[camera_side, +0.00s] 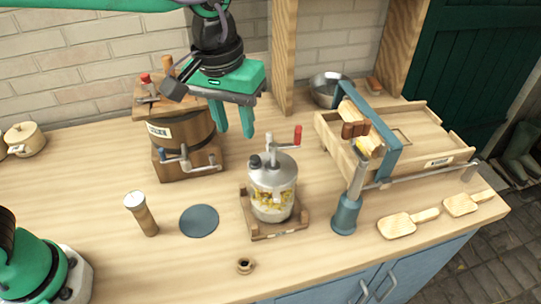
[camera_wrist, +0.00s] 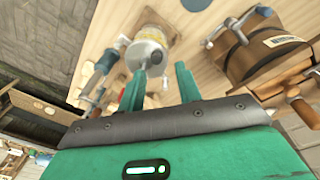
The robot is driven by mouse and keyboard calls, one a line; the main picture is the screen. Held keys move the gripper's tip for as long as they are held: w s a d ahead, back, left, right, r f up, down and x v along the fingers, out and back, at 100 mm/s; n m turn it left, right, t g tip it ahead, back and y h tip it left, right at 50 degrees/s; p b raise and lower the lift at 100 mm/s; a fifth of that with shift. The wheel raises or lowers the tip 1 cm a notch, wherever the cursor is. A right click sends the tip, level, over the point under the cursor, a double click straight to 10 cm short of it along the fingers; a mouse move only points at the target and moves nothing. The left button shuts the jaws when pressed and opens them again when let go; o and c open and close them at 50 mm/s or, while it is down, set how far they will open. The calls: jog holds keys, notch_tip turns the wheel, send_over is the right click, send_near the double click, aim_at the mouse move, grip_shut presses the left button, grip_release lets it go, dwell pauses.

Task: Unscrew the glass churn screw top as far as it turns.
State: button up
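The glass churn (camera_side: 271,190) stands upright on a small wooden base in the middle of the bench. Its grey metal screw top (camera_side: 273,170) is on the jar and carries a crank with a red handle and a dark knob. The churn also shows in the wrist view (camera_wrist: 146,55), beyond the fingertips. My gripper (camera_side: 233,135) is open and empty, with its green fingers pointing down. It is above and behind the churn, to its left in the side view, and apart from it. In the wrist view the two fingers (camera_wrist: 160,85) stand apart with nothing between them.
A wooden barrel churn (camera_side: 185,130) with cranks stands at the back left. A blue plunger device (camera_side: 347,212), a wooden tray (camera_side: 430,150) and wooden paddles (camera_side: 405,222) are to the right.

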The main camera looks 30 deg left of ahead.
jog(key=g, duration=0.1)
send_over(277, 184)
notch_tip(277, 184, down, 3)
jog(key=shift+f+y, duration=0.1)
jog(key=shift+y, duration=0.2)
jog(key=shift+f, duration=0.1)
jog(key=shift+f, duration=3.75)
grip_shut()
